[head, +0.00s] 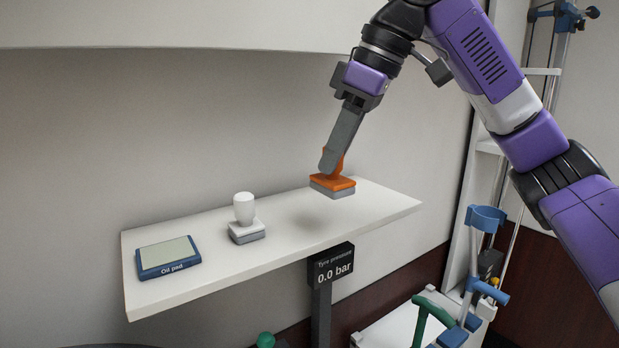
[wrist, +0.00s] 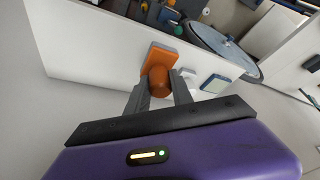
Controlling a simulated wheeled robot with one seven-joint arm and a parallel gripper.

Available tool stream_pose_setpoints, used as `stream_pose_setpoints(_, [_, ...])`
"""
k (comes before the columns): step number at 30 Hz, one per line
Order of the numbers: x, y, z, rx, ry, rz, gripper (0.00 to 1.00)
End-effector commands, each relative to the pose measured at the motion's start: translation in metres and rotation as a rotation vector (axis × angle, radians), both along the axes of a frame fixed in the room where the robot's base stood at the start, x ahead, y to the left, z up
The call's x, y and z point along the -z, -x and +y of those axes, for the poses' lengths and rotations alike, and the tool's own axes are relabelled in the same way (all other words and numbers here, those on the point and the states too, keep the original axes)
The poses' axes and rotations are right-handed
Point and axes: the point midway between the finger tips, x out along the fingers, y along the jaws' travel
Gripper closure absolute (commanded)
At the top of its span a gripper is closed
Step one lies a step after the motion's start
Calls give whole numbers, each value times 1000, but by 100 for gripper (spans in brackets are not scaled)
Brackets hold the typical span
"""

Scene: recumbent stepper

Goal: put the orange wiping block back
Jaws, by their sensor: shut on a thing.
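The orange wiping block (head: 333,185) has an orange top and handle and a grey pad beneath. My gripper (head: 329,165) is shut on its handle.
A white-handled block (head: 245,219) with a grey pad stands mid-shelf. A blue pad labelled "Oil pad" (head: 168,257) lies at the left end. A "Tyre pressure 0.0 bar" display (head: 331,265) stands before the shelf's front edge. A wall rises behind; blue crutches (head: 484,220) are at right.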

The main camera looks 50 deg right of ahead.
Motion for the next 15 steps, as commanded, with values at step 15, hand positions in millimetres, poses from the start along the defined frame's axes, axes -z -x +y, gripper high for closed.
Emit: stream_pose_setpoints(15, [23, -62, -18, -2, -1, 1, 100])
